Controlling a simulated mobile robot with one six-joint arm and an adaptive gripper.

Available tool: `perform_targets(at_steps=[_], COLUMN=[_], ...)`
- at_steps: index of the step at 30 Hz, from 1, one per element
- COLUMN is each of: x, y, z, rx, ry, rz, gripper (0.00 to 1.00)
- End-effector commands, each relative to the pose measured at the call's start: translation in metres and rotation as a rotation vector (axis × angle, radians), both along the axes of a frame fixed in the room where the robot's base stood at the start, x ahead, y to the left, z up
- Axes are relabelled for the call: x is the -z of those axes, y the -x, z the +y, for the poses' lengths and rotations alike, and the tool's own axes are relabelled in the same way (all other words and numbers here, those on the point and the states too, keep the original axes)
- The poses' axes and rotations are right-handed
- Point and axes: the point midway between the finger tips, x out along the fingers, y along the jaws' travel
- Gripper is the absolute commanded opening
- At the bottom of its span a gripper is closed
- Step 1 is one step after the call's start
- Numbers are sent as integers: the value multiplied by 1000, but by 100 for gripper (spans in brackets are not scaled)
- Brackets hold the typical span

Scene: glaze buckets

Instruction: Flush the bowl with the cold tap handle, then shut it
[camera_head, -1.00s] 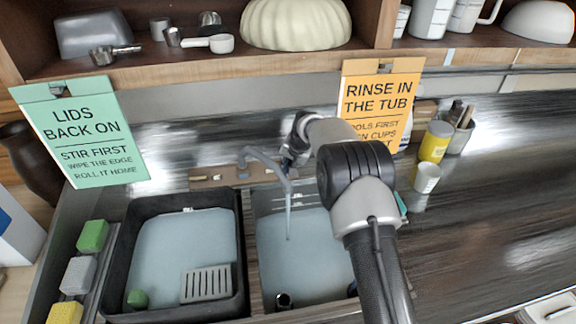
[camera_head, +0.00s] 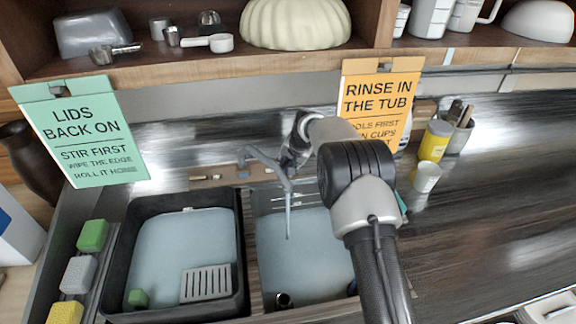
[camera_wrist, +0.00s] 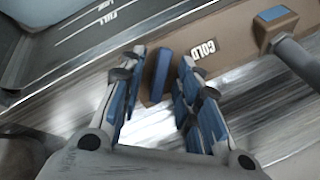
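The tap's grey spout (camera_head: 265,160) reaches over the right sink bowl (camera_head: 315,285), and a thin stream of water (camera_head: 288,222) falls from it. The blue cold handle (camera_wrist: 158,72) stands beside the COLD label (camera_wrist: 205,50) on the brown tap plate (camera_wrist: 236,48), which also shows in the head view (camera_head: 210,178). My gripper (camera_wrist: 157,85) is open, its blue-padded fingers on either side of the handle with gaps visible. Contact with the handle cannot be made out. In the head view my arm hides the handle and most of the gripper.
A black tub (camera_head: 120,270) with a grey grate (camera_head: 207,283) and a green sponge sits left of the bowl. Yellow and white cups (camera_head: 427,177) stand right of my arm. Two hanging signs, mint (camera_head: 85,135) and orange (camera_head: 380,100), hang behind.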

Motion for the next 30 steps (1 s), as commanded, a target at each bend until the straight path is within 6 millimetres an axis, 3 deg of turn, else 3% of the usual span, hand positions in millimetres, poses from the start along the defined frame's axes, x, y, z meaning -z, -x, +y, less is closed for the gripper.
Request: perform_targets(at_steps=[10,21,30], x=[-12,-79,-106], y=[4,33,46], z=[-3,-20,-28], rx=[0,1,0], ry=[-1,-1,0], rz=[-1,-3,0], gripper=[31,31,31])
